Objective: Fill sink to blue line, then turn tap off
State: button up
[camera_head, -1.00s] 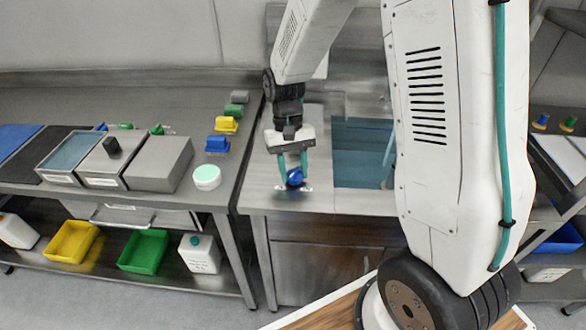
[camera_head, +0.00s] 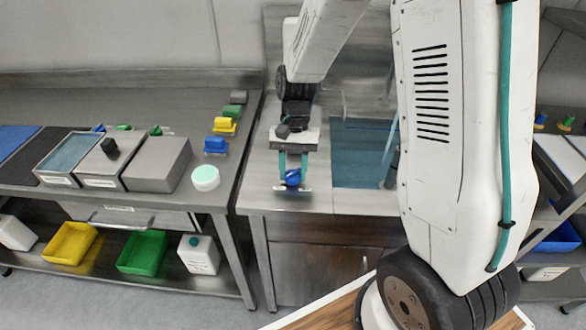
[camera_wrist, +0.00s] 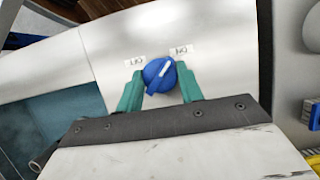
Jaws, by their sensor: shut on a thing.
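The blue tap knob (camera_head: 293,178) sits on the steel counter left of the sink (camera_head: 362,172). In the wrist view the knob (camera_wrist: 158,75) has a white pointer aimed up and right, nearer the ON label (camera_wrist: 181,50) than the OFF label (camera_wrist: 134,62). My gripper (camera_head: 293,168) is shut on the knob, with one teal finger on each side, as the wrist view (camera_wrist: 159,79) also shows. The sink looks blue inside and shows partly in the wrist view (camera_wrist: 55,120). I cannot make out the blue line or the water level.
My own arm covers the right side of the sink. A workbench on the left holds grey bins (camera_head: 158,166), a round white-and-mint tub (camera_head: 205,178) and blue (camera_head: 215,145) and yellow (camera_head: 223,126) blocks. The counter front beside the knob is clear.

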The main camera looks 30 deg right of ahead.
jog(key=o, duration=1)
jog(key=shift+r, duration=0.1)
jog(key=v, duration=0.7)
jog(key=shift+r, duration=0.3)
jog(key=shift+d, duration=0.1)
jog(key=s+r+n+t, duration=0.1)
jog(key=s+r+n, duration=0.1)
jog(key=s+r, duration=0.2)
jog(key=s+r+n+t+h, duration=0.1)
jog(key=s+r, duration=0.4)
jog(key=s, duration=0.6)
jog(key=s+r+n+t+h, duration=0.1)
jog(key=s+r+n+t, duration=0.2)
jog(key=s, duration=0.5)
jog(key=shift+d+r, duration=0.45)
jog(key=shift+r, duration=0.4)
